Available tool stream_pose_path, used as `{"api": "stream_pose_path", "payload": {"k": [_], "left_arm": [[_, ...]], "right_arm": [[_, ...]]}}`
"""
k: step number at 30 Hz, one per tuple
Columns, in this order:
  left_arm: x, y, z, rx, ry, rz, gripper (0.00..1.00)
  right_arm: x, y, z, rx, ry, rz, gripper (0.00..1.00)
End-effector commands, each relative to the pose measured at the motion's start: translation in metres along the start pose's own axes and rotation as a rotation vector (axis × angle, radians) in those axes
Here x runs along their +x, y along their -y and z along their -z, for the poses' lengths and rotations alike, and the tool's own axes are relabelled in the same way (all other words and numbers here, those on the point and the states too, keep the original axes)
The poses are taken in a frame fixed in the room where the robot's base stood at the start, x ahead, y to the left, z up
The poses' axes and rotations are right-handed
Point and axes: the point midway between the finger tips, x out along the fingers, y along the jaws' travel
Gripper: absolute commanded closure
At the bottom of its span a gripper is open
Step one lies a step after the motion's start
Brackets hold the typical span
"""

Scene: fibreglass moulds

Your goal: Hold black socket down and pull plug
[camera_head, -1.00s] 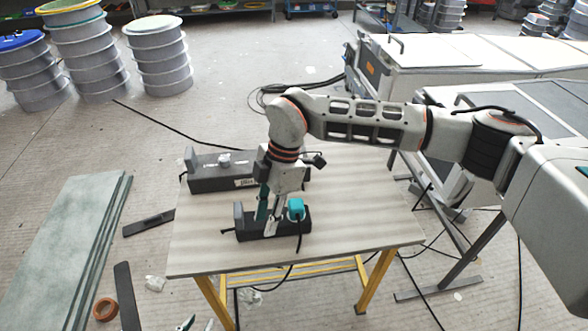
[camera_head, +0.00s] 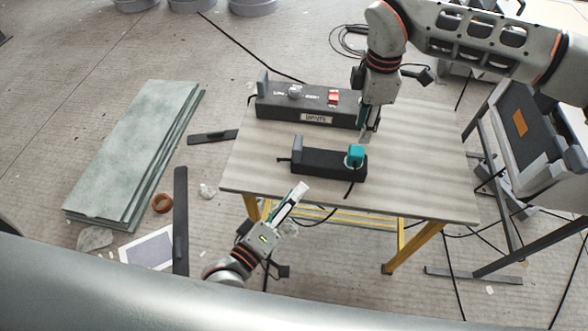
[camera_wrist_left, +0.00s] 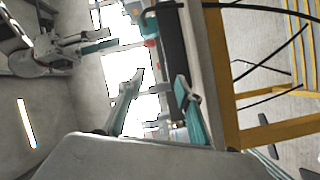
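The smaller black socket (camera_head: 330,161) lies near the front edge of the table, with a raised grey block at its left end. The teal plug (camera_head: 355,154) stands at its right end, with a cable hanging down. My right gripper (camera_head: 366,128) is above the table behind the plug, apart from it, and looks open and empty. My left gripper (camera_head: 299,190) is in front of the table's front edge, below the socket. In the left wrist view its fingers (camera_wrist_left: 160,95) are spread with nothing between them. The socket (camera_wrist_left: 172,48) shows there as a dark bar beyond them.
A larger black box (camera_head: 313,107) with a red switch (camera_head: 333,97) and a label stands behind the socket. The table's (camera_head: 430,170) right part is clear. Stacked green-grey slabs (camera_head: 135,145) lie on the floor at left. A frame stands at right.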

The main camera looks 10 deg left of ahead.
Motion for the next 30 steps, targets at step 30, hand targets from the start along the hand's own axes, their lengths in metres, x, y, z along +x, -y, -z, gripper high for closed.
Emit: {"api": "stream_pose_path", "payload": {"k": [30], "left_arm": [[0.074, 0.006, 0.049, -1.958, -0.404, -0.325, 0.65]], "right_arm": [[0.000, 0.000, 0.000, -0.001, -0.001, 0.000, 0.72]]}}
